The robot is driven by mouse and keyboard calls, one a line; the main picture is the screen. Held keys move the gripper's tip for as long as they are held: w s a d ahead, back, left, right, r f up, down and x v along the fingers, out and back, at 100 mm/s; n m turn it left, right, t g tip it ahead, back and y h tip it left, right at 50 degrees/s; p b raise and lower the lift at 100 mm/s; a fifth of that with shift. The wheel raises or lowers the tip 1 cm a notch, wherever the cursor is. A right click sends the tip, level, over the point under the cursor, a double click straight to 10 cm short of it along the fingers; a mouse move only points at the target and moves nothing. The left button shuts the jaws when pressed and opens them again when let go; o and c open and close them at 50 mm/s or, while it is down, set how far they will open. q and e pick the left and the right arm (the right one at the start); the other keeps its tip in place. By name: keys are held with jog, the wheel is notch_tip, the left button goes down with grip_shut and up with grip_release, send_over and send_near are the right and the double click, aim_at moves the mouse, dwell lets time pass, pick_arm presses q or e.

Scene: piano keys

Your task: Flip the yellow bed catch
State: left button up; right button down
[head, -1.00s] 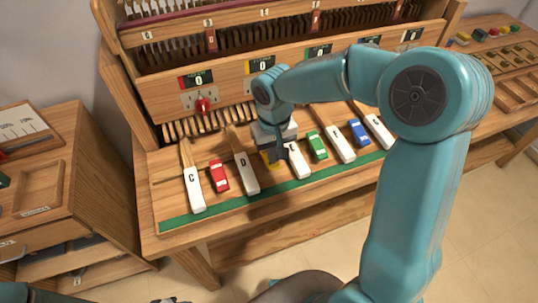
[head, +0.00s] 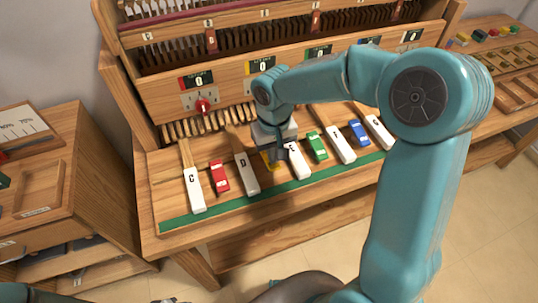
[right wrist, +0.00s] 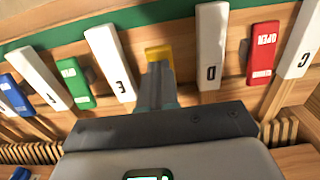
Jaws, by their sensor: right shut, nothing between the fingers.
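In the right wrist view, the catch's yellow end (right wrist: 158,52) shows just beyond my shut, empty fingers (right wrist: 157,72). Its other end is hidden behind the fingers, so I cannot tell which way it is tilted or whether the fingers touch it.
A red catch (head: 219,177) is left of the D key. A green catch (head: 317,146) and a blue catch (head: 359,132) are to the right. A red knob (head: 203,106) sits on the panel behind. A green strip (head: 234,205) runs along the bed's front.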

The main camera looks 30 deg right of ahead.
jog(key=shift+f+b, duration=1)
jog(key=shift+f, duration=0.2)
dwell(0.9)
jog(key=shift+r, duration=0.1)
notch_tip(320, 180, up, 7)
jog(key=p, duration=0.5)
dwell(0.4)
jog(key=shift+s, duration=0.15)
